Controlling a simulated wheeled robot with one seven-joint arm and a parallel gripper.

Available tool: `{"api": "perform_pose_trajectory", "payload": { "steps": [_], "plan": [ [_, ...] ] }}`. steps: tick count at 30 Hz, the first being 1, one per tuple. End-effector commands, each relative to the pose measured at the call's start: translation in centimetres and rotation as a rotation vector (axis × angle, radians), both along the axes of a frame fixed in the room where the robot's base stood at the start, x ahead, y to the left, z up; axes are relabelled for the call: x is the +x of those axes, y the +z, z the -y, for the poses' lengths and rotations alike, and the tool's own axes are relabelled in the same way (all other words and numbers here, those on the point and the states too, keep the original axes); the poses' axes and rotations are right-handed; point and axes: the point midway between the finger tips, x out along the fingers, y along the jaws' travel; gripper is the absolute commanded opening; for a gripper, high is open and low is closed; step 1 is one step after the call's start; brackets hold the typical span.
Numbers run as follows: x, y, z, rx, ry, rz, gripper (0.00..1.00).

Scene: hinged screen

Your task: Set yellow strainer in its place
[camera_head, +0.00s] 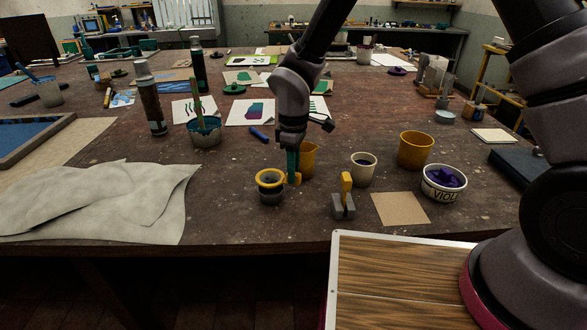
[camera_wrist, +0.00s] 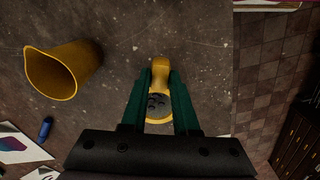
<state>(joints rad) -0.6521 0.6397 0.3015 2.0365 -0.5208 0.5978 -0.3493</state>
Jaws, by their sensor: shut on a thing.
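The yellow strainer (camera_head: 270,176) has a round yellow rim and a dark bowl. It is low at the front middle of the workbench in the head view. My gripper (camera_head: 293,176) has green fingers and is shut on its yellow handle, at the right of the bowl. In the wrist view, the handle (camera_wrist: 160,70) is between the fingertips, and part of the dark, holed bowl (camera_wrist: 158,103) shows between the fingers.
A yellow jug (camera_head: 309,158) stands close behind my gripper. To the right are a cream cup (camera_head: 363,170), a grey block with a yellow handle (camera_head: 344,200), a tan square (camera_head: 400,209), an orange-yellow pot (camera_head: 415,150) and a purple paint tub (camera_head: 444,184). A cloth (camera_head: 110,200) lies left.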

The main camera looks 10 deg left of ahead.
Motion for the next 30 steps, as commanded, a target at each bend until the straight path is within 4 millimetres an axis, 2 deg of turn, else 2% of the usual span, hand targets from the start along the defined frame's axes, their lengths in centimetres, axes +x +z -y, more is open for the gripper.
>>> {"api": "perform_pose_trajectory", "payload": {
  "steps": [26,27,29,30],
  "plan": [
    [0.0,-2.7,0.0,0.0,0.0,0.0,0.0],
    [0.0,-2.7,0.0,0.0,0.0,0.0,0.4],
    [0.0,-2.7,0.0,0.0,0.0,0.0,0.63],
    [0.0,-2.7,0.0,-0.001,0.0,0.0,0.63]
  ]
}}
